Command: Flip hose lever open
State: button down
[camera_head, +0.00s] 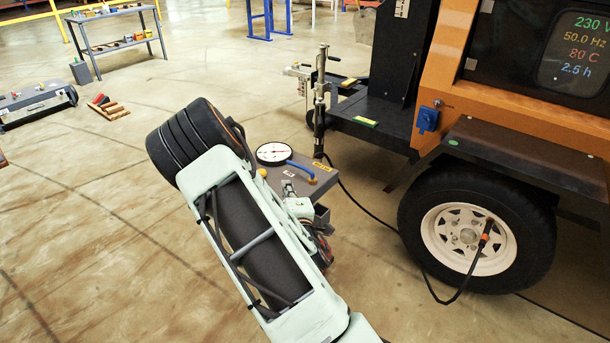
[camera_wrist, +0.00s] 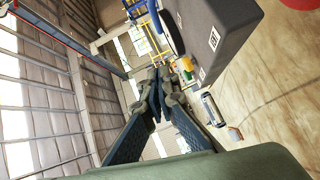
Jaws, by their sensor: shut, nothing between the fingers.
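A black hose (camera_head: 366,208) runs from near the grey gauge box (camera_head: 310,178) across the floor to the trailer wheel (camera_head: 470,238). I cannot tell whether the fingers touch the fitting. In the head view my pale green arm hides much of the area around the gauge box.
A dial gauge (camera_head: 273,153) and a short blue tube (camera_head: 300,168) are on the gauge box. The orange trailer (camera_head: 470,100) stands at right with a black fender (camera_head: 525,158). A workbench (camera_head: 118,35) is far left. Open floor lies at lower left.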

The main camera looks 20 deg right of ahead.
jog(key=b, duration=0.2)
send_near(290, 164)
jog(key=w+a, duration=0.2)
jog(key=w, duration=0.1)
jog(key=shift+a, duration=0.15)
jog(key=w+d, duration=0.1)
jog(key=w+d+b, duration=0.1)
jog(key=shift+d+f, duration=0.35)
jog(key=shift+w+d, duration=0.25)
jog(key=shift+d, duration=0.1)
jog(key=shift+w+b, duration=0.15)
jog(key=shift+b, duration=0.15)
